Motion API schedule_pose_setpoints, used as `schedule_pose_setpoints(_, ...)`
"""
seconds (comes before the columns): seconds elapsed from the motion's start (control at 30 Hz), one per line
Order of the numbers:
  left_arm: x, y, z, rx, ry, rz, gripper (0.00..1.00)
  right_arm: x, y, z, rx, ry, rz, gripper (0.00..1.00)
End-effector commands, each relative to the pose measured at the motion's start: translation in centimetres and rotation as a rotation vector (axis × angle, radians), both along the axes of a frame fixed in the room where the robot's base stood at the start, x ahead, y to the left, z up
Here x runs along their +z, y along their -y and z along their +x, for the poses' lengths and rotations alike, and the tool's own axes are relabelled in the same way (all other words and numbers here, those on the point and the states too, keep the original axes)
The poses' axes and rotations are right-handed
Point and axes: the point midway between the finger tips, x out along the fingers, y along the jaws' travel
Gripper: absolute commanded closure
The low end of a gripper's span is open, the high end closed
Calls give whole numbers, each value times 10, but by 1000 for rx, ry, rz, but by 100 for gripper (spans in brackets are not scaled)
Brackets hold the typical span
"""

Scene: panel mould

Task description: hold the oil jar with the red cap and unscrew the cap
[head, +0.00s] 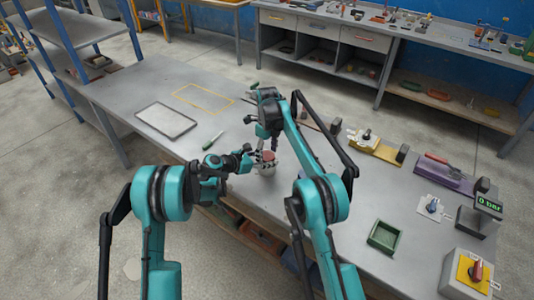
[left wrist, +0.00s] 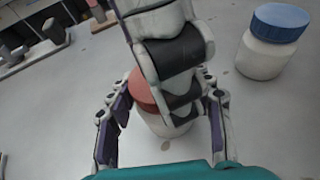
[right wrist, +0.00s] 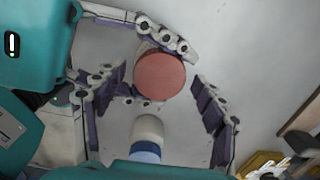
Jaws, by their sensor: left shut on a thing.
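The oil jar (left wrist: 158,124) has a white body and a red cap (right wrist: 160,75). It stands on the grey workbench (head: 240,215); in the head view it shows small between my grippers (head: 267,168). My left gripper (left wrist: 165,125) is shut on the jar body from the side, a finger on each side. My right gripper (right wrist: 160,85) is above the jar, its fingers spread around the red cap with a visible gap on the right. In the left wrist view, a right finger covers part of the cap and body.
A white jar with a blue cap (left wrist: 270,42) stands close by. A flat tray (head: 166,120) and a green marker (head: 213,139) lie to the left. A green bin (head: 385,236), a gauge (head: 480,214) and a yellow switch box (head: 467,275) are at right.

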Motion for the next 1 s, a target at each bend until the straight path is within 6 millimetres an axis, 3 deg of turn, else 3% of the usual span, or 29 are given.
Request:
schedule_pose_setpoints(0.27, -1, 0, 0, 0, 0, 2, 100, 3, 0, 0, 0, 0, 0, 29)
schedule_pose_setpoints(0.53, -1, 0, 0, -1, 0, 3, 100, 37, 0, 0, 0, 0, 0, 29)
schedule_pose_setpoints(1.0, -1, 0, 0, -1, 0, 3, 100, 77, 0, -1, 0, 4, -3, 32)
